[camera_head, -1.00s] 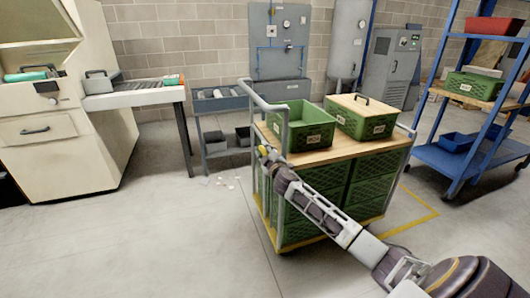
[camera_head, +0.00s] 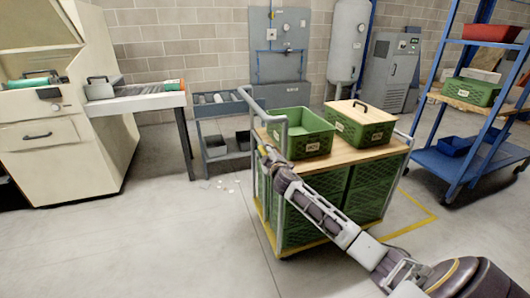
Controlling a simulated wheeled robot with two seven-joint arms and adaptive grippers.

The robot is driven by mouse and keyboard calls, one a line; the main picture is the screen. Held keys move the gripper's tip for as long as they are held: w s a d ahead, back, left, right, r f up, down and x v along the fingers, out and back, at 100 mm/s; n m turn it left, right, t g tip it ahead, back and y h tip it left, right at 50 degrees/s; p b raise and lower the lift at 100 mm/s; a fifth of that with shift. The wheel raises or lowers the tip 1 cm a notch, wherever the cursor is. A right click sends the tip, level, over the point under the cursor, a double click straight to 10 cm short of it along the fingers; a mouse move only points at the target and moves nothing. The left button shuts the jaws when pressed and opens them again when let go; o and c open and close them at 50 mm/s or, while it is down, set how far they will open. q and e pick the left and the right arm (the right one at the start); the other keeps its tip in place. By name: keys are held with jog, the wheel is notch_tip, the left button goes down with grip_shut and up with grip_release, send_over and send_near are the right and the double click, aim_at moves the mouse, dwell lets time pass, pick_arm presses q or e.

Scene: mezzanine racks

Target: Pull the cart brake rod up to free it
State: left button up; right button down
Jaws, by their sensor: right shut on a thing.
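The cart (camera_head: 345,157) has a wooden top, green crates below and a grey tube handle (camera_head: 262,112) at its left end. My right gripper (camera_head: 266,155) is at that left end, just below the top, beside the handle post. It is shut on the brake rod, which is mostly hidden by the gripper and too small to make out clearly. My right arm comes in from the lower right across the cart's front. My left gripper is not in view.
Two green crates stand on the cart, an open one (camera_head: 303,136) and one with a lid (camera_head: 362,113). A blue rack (camera_head: 455,165) stands at the right and a cream machine (camera_head: 60,150) at the left. The floor (camera_head: 130,245) at front left is clear.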

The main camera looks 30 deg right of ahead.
jog(key=shift+r, duration=0.4)
jog(key=c, duration=1)
grip_release()
jog(key=shift+a+f, duration=0.1)
jog(key=shift+s+f, duration=0.1)
jog(key=shift+f, duration=0.05)
jog(key=shift+s+a, duration=0.1)
jog(key=shift+s, duration=0.45)
jog(key=shift+v, duration=5.3)
